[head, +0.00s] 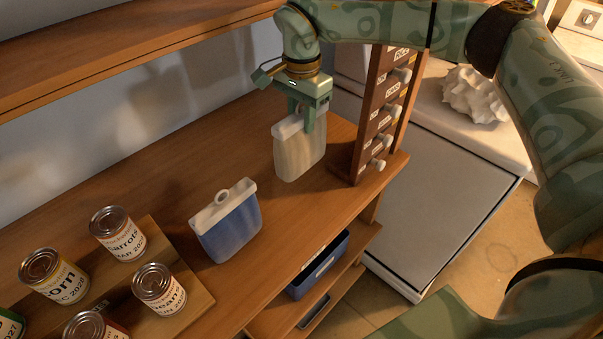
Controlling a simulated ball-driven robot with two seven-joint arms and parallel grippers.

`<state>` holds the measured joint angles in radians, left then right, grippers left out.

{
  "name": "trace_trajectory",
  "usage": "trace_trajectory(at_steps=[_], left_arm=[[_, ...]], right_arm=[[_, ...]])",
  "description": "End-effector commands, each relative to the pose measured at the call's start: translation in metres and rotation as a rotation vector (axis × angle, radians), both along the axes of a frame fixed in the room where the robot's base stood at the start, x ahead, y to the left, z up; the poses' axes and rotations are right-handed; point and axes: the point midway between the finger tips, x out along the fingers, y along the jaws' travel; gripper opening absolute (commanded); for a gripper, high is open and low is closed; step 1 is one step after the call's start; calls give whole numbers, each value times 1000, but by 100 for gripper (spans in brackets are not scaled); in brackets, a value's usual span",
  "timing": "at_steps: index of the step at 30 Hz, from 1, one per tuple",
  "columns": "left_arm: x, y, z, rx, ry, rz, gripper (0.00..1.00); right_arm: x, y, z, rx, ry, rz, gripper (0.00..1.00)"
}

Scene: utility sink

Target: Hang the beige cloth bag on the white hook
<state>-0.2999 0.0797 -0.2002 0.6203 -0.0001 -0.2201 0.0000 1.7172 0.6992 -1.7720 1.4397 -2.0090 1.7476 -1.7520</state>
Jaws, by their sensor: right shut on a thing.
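My right gripper (308,118) points down and is shut on the white top edge of the beige cloth bag (299,154). The bag hangs upright below the fingers, over the wooden counter. I cannot tell whether its bottom touches the counter. Right of it stands a dark wooden rack (365,130) with labels and several white knob-like hooks, one of them low on the rack (378,163). The bag is apart from these hooks. Which one is the task's white hook I cannot tell. My left gripper is not in view.
A blue bag (231,230) with a white top and loop stands on the counter (215,170). Several cans, such as the carrots can (118,234), stand on a board at the left. A dark blue bin (318,268) sits below. A shelf (120,45) overhangs the back.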

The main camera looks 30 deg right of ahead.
Motion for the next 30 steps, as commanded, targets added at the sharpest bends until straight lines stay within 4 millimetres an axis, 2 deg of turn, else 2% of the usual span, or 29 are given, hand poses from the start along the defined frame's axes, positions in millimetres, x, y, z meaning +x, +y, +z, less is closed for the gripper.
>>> trace_trajectory(at_steps=[3, 11, 13, 17, 27, 28, 30], left_arm=[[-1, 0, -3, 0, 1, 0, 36], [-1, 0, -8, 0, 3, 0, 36], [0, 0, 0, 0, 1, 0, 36], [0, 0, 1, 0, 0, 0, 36], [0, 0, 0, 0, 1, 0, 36], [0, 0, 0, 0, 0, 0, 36], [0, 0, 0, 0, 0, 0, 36]], right_arm=[[-1, 0, -24, 0, 5, 1, 0], [-1, 0, -70, 0, 5, 1, 0], [-1, 0, -77, 0, 5, 1, 0], [-1, 0, -86, 0, 2, 1, 0], [-1, 0, -90, 0, 2, 1, 0], [-1, 0, -90, 0, 2, 1, 35], [-1, 0, -90, 0, 2, 1, 49]])
